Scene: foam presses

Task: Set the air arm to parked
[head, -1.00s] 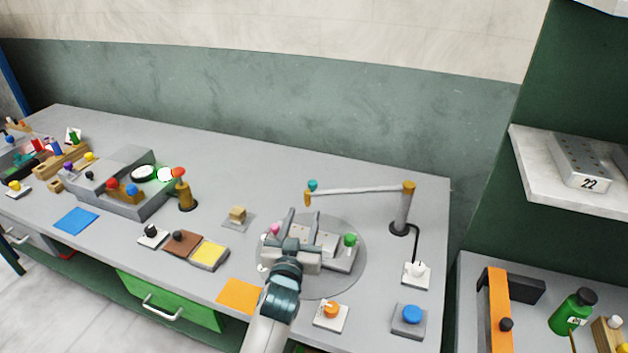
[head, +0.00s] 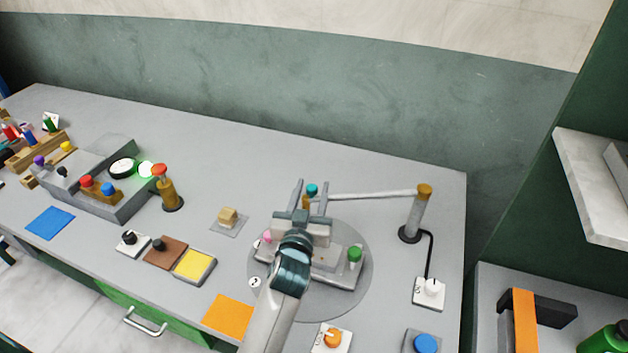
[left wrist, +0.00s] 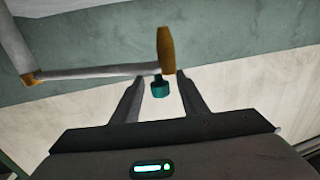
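The air arm (head: 370,194) is a pale horizontal bar on a grey post (head: 414,215) with a brass-coloured cap, at the right of the bench. Its free end carries a brass nozzle and a teal knob (head: 312,189), and points left. My left gripper (head: 310,184) is open, its two fingers on either side of the knob in the head view. In the left wrist view the teal knob (left wrist: 160,88) shows between the spread fingers, with the brass nozzle (left wrist: 167,50) just beyond. No finger visibly touches the knob. My right gripper is not in view.
Below my left gripper is a round grey plate (head: 258,305) bearing a fixture with a green knob (head: 354,254) and a pink knob. A white switch box (head: 430,292) is cabled to the post. An orange-knob box (head: 332,338) sits in front. The bench behind the arm is clear.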

